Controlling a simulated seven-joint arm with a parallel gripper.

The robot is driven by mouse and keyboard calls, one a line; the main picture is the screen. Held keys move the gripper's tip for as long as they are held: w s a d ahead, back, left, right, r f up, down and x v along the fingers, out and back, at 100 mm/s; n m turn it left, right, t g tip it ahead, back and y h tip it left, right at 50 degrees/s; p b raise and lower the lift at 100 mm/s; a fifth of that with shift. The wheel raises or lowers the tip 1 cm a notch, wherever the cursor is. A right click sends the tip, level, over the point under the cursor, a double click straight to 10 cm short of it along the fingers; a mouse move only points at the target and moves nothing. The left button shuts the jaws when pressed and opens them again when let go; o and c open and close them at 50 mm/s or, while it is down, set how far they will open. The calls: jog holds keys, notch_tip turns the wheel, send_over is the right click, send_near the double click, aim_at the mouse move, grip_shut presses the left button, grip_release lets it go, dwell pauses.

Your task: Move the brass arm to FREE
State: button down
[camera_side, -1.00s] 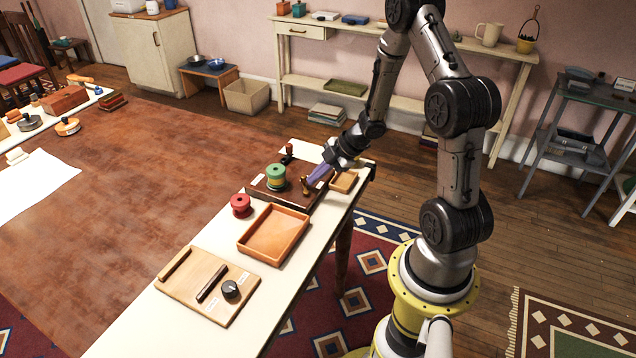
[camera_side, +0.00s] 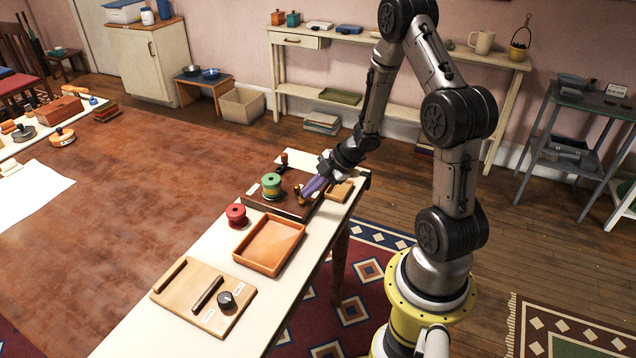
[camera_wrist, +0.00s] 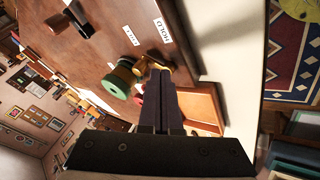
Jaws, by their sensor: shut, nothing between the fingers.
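The brass arm (camera_wrist: 158,66) is on a dark brown board (camera_side: 262,198), right beside my fingertips. In the side view its brass part (camera_side: 299,192) shows at the finger ends. A white label reading HOLD (camera_wrist: 163,30) lies near it in the wrist view. A second label (camera_wrist: 128,36) is too small to read. My gripper (camera_wrist: 161,76) is shut and empty, its purple fingers at the brass arm; I cannot tell whether they touch it. A green spool (camera_side: 272,182) stands on the board and also shows in the wrist view (camera_wrist: 121,82).
A red spool (camera_side: 236,214) and an orange-brown tray (camera_side: 249,258) lie nearer on the white table (camera_side: 180,333). A wooden board with a black knob (camera_side: 226,299) is at the near end. A small wooden tray (camera_side: 340,191) sits right of my gripper.

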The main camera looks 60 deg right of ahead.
jog(key=shift+s, duration=0.45)
jog(key=s, duration=0.3)
jog(key=w+d+v, duration=0.1)
jog(key=v, duration=0.8)
jog(key=shift+s+d+r, duration=0.2)
jog(key=shift+d+r, duration=0.2)
jog(key=shift+d, duration=0.05)
